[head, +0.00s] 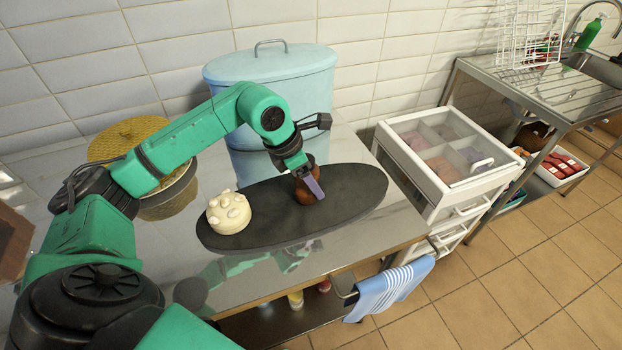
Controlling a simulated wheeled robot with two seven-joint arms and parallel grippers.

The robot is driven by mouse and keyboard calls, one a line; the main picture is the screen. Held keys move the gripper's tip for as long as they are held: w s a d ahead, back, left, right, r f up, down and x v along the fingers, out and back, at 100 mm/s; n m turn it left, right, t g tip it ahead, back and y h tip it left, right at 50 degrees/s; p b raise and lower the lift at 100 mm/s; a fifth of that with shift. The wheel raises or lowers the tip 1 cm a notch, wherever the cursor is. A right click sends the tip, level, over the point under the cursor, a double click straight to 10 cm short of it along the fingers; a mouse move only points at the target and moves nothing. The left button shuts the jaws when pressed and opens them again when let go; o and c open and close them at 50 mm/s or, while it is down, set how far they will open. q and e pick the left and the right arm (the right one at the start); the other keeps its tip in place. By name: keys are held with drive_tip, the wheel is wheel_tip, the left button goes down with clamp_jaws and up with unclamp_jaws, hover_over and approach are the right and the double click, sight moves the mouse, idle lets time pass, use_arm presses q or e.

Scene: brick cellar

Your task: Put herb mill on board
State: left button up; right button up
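The herb mill, which I take to be the dark brown rounded object (303,195), is at the dark oval board (345,205), right of the board's middle. It looks upright and its base appears to touch the board, though the contact is partly hidden. My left gripper (308,184) is right at the mill from above, with one purplish finger across its right front side. The other finger is hidden, so I cannot tell whether the gripper grips the mill. My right gripper is not in view.
A cream knobbly round item (228,213) sits on the board's left part. A pale blue oval bin (272,85) stands behind, and a yellow-lidded pot (165,200) at left. A white drawer unit (450,185) stands right of the metal table (262,285).

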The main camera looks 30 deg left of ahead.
use_arm(q)
drive_tip(key=shift+f, duration=0.4)
drive_tip(key=o, duration=1.5)
drive_tip(key=shift+r, duration=0.35)
drive_tip(key=b+v, duration=0.1)
drive_tip(key=v, duration=1)
drive_tip(key=shift+r, duration=0.3)
drive_tip(key=shift+s+a+f, duration=0.1)
